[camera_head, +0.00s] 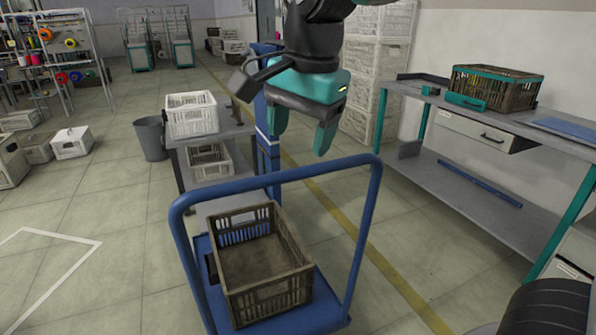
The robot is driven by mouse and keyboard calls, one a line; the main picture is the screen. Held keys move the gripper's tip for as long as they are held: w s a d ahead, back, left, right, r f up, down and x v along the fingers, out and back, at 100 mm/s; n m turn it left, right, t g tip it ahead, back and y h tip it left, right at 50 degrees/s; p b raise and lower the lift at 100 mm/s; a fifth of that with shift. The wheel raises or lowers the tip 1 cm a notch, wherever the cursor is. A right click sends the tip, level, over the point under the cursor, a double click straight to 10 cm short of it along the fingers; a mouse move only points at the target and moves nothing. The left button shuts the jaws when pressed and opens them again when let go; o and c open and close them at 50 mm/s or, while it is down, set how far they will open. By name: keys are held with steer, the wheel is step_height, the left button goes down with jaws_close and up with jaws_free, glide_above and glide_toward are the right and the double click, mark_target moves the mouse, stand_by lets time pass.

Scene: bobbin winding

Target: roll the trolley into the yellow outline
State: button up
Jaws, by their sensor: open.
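The blue trolley (322,312) stands in the lower middle, with its tall tube handle (280,173) arching across the near side of my view. A brown slatted crate (262,300) sits on its deck and looks empty. My gripper (302,130) hangs with its teal fingers apart and empty. It appears above and beyond the handle bar in the picture, with a gap between them. No full yellow outline shows. A straight yellow floor line (385,265) runs to the right of the trolley, and a white corner marking (75,240) lies on the floor at the left.
A grey table (215,140) with white crates stands just beyond the trolley, beside a grey bin (151,140). A workbench (480,185) with a teal-rimmed crate (495,87) lines the right wall. Floor left of the trolley is clear.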

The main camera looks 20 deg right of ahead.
mark_target(290, 171)
steer(key=w+f+m+b, duration=0.1)
steer(key=f+m+b, duration=0.1)
steer(key=w+f+m+b, duration=0.3)
steer(key=f+m+b, duration=0.1)
steer(key=b, duration=0.1)
steer(key=shift+w+d+f+m+h, duration=0.2)
steer(key=shift+w+d+m+h, duration=0.1)
steer(key=shift+w, duration=0.1)
steer(key=shift+w+f+b, duration=0.2)
steer(key=shift+f+b, duration=0.25)
steer(key=shift+f, duration=0.35)
steer(key=shift+w+f+b, duration=0.15)
steer(key=shift+f+b, duration=0.25)
steer(key=shift+f, duration=0.35)
jaws_close()
